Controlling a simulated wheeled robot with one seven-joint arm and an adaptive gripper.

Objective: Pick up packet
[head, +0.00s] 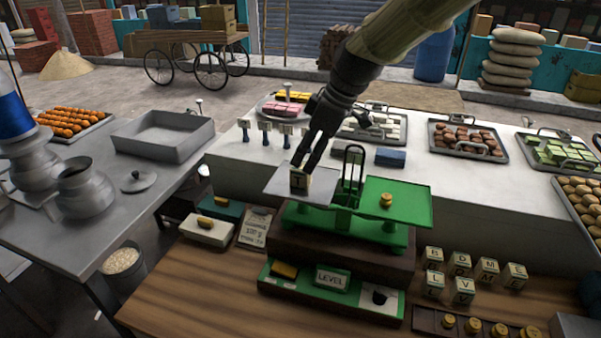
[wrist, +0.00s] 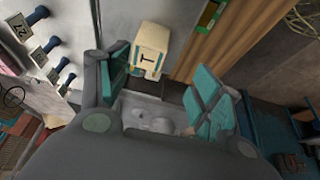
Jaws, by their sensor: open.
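A small cream block marked T (head: 299,181), the packet-like thing nearest my gripper, sits on the grey left pan (head: 325,191) of a green balance scale (head: 345,220). My gripper (head: 308,158) is open, reaching down from above with its fingertips close over the block. In the wrist view the block (wrist: 151,50) shows near the left finger, with the open gripper (wrist: 160,85) showing its teal pads spread apart. I cannot tell whether a finger touches the block. A small brass weight (head: 386,200) stands on the green right pan (head: 410,205).
Several lettered blocks (head: 487,268) stand right of the scale, behind a row of brass weights (head: 473,326). A sign reading LEVEL (head: 332,279) is in front. Trays of sweets (head: 467,140) line the white counter behind. Metal pots (head: 85,190) stand on the left table.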

